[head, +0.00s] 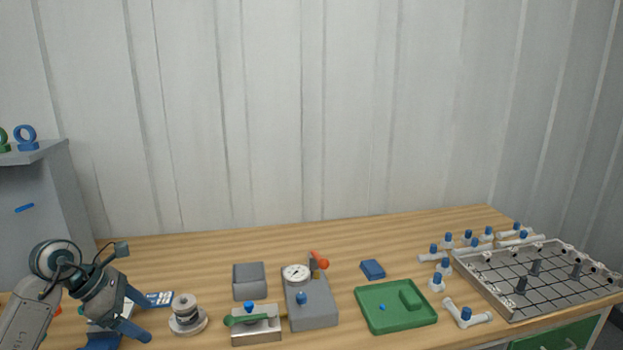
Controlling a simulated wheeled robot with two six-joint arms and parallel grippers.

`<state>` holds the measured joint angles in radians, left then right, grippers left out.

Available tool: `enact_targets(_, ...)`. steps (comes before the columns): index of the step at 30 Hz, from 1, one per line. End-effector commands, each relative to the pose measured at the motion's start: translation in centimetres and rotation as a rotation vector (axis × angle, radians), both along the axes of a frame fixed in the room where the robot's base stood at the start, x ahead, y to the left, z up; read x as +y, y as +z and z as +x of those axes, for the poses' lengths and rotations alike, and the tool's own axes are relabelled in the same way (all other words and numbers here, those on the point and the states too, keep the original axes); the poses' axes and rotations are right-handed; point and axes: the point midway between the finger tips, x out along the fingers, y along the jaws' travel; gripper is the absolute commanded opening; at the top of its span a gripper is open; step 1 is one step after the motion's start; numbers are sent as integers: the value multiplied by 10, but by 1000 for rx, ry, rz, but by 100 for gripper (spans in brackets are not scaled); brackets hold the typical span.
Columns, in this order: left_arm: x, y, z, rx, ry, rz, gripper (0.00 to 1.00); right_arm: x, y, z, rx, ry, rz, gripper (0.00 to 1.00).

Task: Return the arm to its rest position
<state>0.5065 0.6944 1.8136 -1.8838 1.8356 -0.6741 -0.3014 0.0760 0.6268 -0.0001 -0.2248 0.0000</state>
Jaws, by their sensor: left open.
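My left gripper (150,318) is at the lower left, above the left end of the wooden table (350,246). Its blue fingers are spread apart with nothing between them. The left arm comes in from the bottom left corner, bent at the wrist. A round grey metal piece (187,316) stands just right of the fingers, apart from them. A blue and white object (158,299) lies behind the fingers, partly hidden. My right gripper is not in view.
A grey gauge block (312,311), a metal block with a green handle (257,336), a grey box (250,281) and a green tray (398,325) stand mid-table. White fittings with blue caps (437,284) and a gridded rack (535,295) are right. A grey cabinet (40,200) stands left.

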Motion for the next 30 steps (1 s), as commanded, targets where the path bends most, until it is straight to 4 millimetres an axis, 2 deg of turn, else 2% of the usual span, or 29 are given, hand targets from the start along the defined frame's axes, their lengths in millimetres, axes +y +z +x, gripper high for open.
enact_targets(5, -37, -3, 3, -60, -1, -153, 80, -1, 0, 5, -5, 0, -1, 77)
enact_targets(11, -88, 6, 2, -134, 25, -419, 80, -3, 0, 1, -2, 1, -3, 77)
enact_targets(15, -129, 26, -5, -173, 91, -728, 80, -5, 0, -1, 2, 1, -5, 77)
enact_targets(18, -148, 46, -11, -178, 177, -987, 80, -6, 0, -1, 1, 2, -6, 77)
enact_targets(23, -149, 75, -19, -138, 374, -1393, 80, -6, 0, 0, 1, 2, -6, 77)
enact_targets(27, -127, 83, -24, -57, 608, -1728, 80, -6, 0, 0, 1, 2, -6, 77)
enact_targets(30, -103, 74, -27, 21, 813, -1944, 80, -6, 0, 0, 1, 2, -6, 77)
